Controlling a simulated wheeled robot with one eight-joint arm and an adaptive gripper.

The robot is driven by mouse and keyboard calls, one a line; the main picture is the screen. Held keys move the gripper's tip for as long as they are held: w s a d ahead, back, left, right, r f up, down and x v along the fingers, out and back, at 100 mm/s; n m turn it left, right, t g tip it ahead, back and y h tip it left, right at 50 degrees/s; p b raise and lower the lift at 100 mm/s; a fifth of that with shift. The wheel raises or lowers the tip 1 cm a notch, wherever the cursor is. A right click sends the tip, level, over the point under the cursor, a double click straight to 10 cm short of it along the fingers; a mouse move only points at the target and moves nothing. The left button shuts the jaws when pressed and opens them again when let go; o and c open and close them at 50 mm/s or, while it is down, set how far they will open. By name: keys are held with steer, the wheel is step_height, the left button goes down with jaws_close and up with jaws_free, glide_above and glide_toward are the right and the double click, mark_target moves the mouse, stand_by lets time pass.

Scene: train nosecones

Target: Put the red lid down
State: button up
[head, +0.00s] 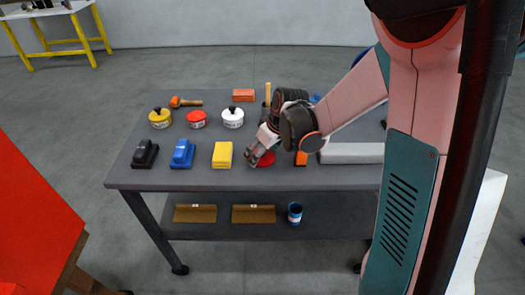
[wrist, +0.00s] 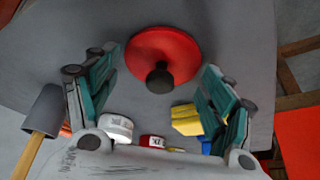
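The red lid (wrist: 178,46) is a round disc with a dark knob. In the wrist view it appears to lie on the grey table top, knob towards me, with its knob between my spread fingers and apart from both. In the head view, the lid (head: 267,158) shows partly behind my gripper (head: 254,151), near the front of the table (head: 200,183). My gripper is open, low over the lid. The red can (head: 196,119) stands further left on the table.
Yellow (head: 160,118) and white (head: 233,118) cans flank the red can. Black (head: 145,154) and blue (head: 182,154) tools and a yellow block (head: 222,155) line the front left. A mallet (head: 187,102) lies behind. A grey bar (head: 350,153) lies right of my gripper.

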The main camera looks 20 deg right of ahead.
steer(key=shift+r, duration=0.1)
stand_by(0.3)
steer(key=p+v, duration=0.5)
steer(key=v, duration=0.7)
steer(key=s+a+r+m+t+h, duration=0.1)
steer(key=s+r, duration=0.3)
steer(key=s, duration=0.5)
steer(key=s+a+r+m+t+h, duration=0.1)
steer(key=s+r+m, duration=0.3)
steer(key=s, duration=0.6)
steer(key=shift+a+r+t, duration=0.15)
steer(key=shift+r+t, duration=0.45)
steer(key=shift+r, duration=0.05)
